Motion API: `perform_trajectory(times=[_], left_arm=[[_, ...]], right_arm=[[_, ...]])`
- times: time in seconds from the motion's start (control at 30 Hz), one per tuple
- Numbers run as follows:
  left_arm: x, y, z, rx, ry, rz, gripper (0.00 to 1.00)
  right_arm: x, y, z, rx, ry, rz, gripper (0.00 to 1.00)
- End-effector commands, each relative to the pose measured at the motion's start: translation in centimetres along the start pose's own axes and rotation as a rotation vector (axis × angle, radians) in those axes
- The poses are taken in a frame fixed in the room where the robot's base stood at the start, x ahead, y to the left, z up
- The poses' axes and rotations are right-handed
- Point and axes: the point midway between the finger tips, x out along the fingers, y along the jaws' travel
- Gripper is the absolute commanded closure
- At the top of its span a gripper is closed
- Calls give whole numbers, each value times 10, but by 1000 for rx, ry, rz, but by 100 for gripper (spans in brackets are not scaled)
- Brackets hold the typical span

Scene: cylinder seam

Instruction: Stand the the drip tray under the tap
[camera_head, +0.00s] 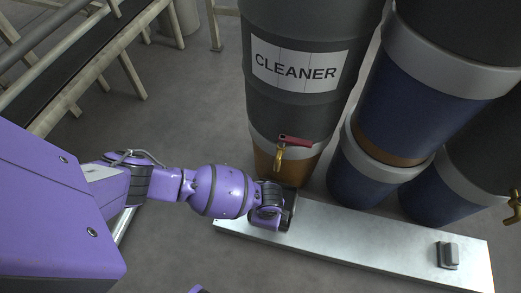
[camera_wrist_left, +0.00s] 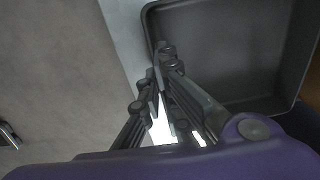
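The drip tray is a dark grey, shallow, square-cornered tray (camera_wrist_left: 225,55), filling the upper right of the left wrist view, and looks empty. In the head view only a dark piece of it (camera_head: 292,198) shows beside my gripper, at the left end of the metal bench. My left gripper (camera_head: 280,212) is there; its fingers (camera_wrist_left: 158,75) are close together on the tray's near left wall. The brass tap with a red handle (camera_head: 281,156) is on the barrel marked CLEANER (camera_head: 300,65), above and just behind the tray. My right gripper is not in view.
The pale metal bench (camera_head: 370,240) runs right along the barrels' feet; its middle is clear. A small grey block (camera_head: 447,255) sits near its right end. Blue barrels (camera_head: 415,105) stand at right, with another brass tap (camera_head: 515,205). A railed conveyor (camera_head: 75,50) is at upper left.

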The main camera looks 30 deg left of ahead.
Motion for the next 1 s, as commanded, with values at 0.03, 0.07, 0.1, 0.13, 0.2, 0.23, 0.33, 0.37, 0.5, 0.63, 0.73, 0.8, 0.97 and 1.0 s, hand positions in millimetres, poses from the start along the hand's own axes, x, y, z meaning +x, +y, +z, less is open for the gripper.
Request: perform_trajectory(times=[0.03, 0.07, 0.1, 0.13, 0.2, 0.23, 0.33, 0.37, 0.5, 0.63, 0.73, 0.8, 0.97, 1.0], left_arm=[[1, 0, -1, 0, 1, 0, 96], [1, 0, -1, 0, 1, -1, 92], [1, 0, 0, 0, 1, 0, 87], [1, 0, 0, 0, 1, 0, 83], [1, 0, 0, 0, 1, 0, 77], [1, 0, 0, 0, 1, 0, 77], [1, 0, 0, 0, 0, 0, 77], [1, 0, 0, 0, 0, 0, 77], [0, 0, 0, 0, 1, 0, 77], [-13, -1, -1, 0, 2, -2, 77], [-32, -1, 0, 0, 2, -3, 77], [-49, -1, -1, 0, 3, -3, 77], [-85, -1, 0, 0, 2, -3, 77], [-92, -1, 0, 0, 2, -3, 77]], right_arm=[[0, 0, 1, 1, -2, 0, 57], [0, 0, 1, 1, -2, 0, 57], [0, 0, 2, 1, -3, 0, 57], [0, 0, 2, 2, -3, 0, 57], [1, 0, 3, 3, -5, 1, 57], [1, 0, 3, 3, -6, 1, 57], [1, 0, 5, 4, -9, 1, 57], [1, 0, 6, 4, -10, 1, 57], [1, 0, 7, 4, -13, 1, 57], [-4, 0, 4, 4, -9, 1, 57], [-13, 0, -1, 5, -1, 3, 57], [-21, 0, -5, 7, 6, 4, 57], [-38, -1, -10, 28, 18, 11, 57], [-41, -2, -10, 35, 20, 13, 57]])
